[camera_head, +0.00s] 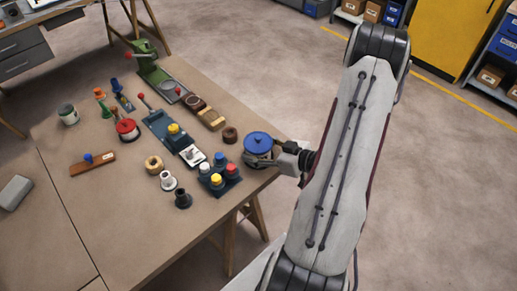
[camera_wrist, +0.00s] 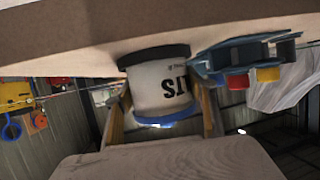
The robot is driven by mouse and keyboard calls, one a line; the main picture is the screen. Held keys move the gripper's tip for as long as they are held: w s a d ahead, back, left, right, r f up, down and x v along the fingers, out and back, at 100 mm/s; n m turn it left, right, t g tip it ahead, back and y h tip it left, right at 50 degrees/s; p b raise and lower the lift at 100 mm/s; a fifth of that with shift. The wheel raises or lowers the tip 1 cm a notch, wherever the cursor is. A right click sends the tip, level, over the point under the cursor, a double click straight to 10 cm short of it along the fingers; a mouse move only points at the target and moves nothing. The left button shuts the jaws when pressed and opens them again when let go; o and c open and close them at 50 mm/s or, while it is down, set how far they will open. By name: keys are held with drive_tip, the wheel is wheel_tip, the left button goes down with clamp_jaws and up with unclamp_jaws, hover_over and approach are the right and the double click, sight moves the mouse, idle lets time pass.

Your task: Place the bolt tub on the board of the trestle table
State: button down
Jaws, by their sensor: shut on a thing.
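The bolt tub (camera_head: 258,143) has a blue lid with a knob in the head view and stands upright over the right edge region of the trestle table's board (camera_head: 130,225). In the wrist view, which looks upside down, the tub (camera_wrist: 160,85) is whitish with dark lettering, a dark base rim and a blue lid. My gripper (camera_head: 274,160) comes from the right and is shut on the tub, with one finger on each side in the wrist view (camera_wrist: 165,112). The base is at or very near the board (camera_wrist: 60,45); I cannot tell whether it touches.
A dark caddy with coloured caps (camera_head: 219,178) stands left of and nearer than the tub. A brown ring (camera_head: 230,135) lies close to its left. Several tools and small parts crowd the board's middle. The near part of the board is clear.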

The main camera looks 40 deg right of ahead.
drive_tip(key=shift+f, duration=0.15)
drive_tip(key=c, duration=0.8)
unclamp_jaws()
drive_tip(key=v, duration=1.2)
drive_tip(key=shift+d, duration=0.1)
idle(0.6)
